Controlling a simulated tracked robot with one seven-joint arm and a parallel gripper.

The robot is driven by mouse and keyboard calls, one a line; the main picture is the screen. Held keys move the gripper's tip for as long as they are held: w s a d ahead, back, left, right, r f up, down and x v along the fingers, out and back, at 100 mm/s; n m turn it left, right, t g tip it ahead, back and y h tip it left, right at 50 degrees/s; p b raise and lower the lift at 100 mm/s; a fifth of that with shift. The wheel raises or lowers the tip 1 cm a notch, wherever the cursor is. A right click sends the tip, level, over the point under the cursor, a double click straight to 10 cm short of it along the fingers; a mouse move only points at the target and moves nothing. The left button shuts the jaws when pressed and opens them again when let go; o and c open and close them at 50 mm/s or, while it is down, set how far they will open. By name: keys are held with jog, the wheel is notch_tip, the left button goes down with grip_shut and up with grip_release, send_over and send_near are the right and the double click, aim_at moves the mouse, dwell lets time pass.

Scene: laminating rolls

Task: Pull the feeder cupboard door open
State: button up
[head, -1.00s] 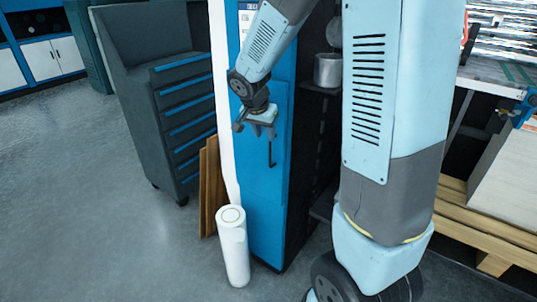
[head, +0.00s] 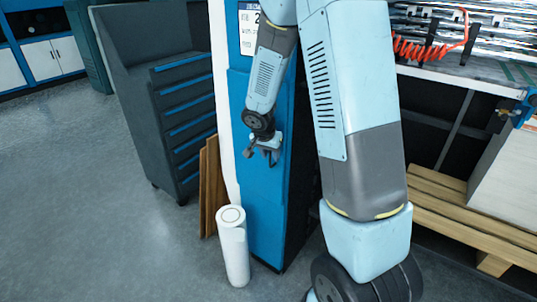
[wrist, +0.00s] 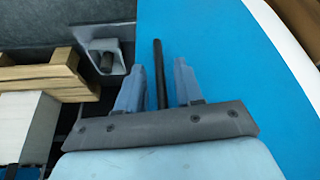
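The feeder cupboard door is a tall blue panel (head: 262,205), closed as far as the head view shows. It fills much of the wrist view (wrist: 225,65). Its dark vertical bar handle (wrist: 159,75) stands between the two fingers of my gripper (wrist: 159,82) in the wrist view, with a gap on each side. My gripper (head: 268,155) is open at the front of the door in the head view, where the handle is hidden behind it. I cannot tell how deep the handle sits between the fingers.
A white roll (head: 233,245) stands upright on the floor before the door's lower left. Brown boards (head: 209,185) lean beside the cupboard. A dark drawer cabinet (head: 165,110) stands further left. A wooden pallet (head: 465,225) is at the right. The floor at left is clear.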

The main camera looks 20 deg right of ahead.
jog(key=shift+c, duration=0.3)
grip_shut()
dwell(0.3)
